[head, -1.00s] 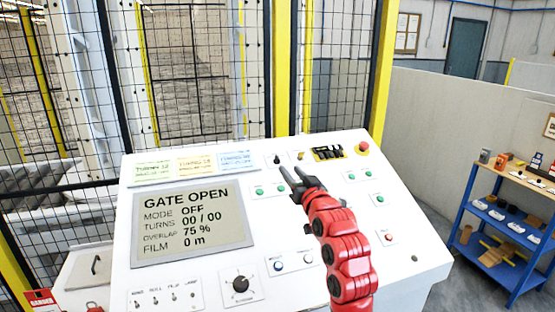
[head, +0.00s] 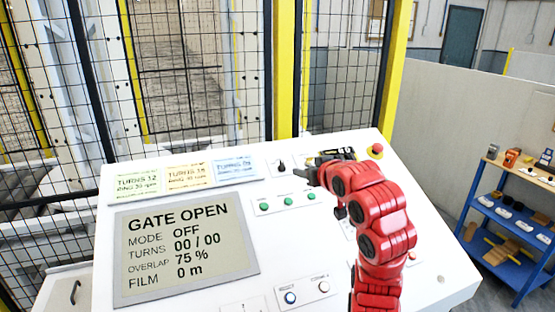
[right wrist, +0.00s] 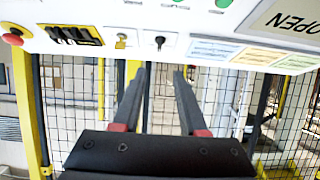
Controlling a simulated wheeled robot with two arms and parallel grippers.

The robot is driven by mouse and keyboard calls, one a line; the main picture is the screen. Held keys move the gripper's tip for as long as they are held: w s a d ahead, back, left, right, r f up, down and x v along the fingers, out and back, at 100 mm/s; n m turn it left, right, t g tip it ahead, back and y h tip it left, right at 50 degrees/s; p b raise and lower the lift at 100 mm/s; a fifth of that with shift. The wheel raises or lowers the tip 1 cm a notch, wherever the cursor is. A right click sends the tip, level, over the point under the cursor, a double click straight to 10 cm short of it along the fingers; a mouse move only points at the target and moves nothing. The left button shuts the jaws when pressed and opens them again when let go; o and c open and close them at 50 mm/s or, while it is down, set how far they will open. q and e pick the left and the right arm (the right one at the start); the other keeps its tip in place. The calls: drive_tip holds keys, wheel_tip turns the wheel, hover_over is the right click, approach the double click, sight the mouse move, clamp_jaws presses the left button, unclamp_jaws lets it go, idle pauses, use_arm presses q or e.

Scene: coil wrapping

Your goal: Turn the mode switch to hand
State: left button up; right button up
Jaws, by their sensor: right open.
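A small black rotary knob, which appears to be the mode switch (head: 281,166), stands on a white plate near the panel's top edge. Its label is too small to read. It also shows in the right wrist view (right wrist: 159,42), pointing roughly along the line between the fingers. The screen (head: 185,245) reads GATE OPEN and MODE OFF. My right gripper (head: 305,168) is open and empty, just right of the knob in the head view. In the right wrist view its fingertips (right wrist: 160,72) lie either side of the knob's line, apart from it. My left gripper is out of view.
A row of green buttons (head: 288,202) sits below the knob. A red stop button (head: 377,149) and a dark switch block are to the right, the block partly behind my gripper. A mesh fence stands behind the panel. A blue shelf (head: 506,235) is far right.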

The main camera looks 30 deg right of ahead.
drive_tip(key=p, duration=0.6)
approach(284, 165)
drive_tip(key=x, duration=0.8)
drive_tip(key=shift+a+r, duration=0.1)
drive_tip(key=shift+w+d+f+p, duration=0.2)
drive_tip(key=shift+w+f+p, duration=0.2)
drive_tip(key=shift+w, duration=0.2)
clamp_jaws()
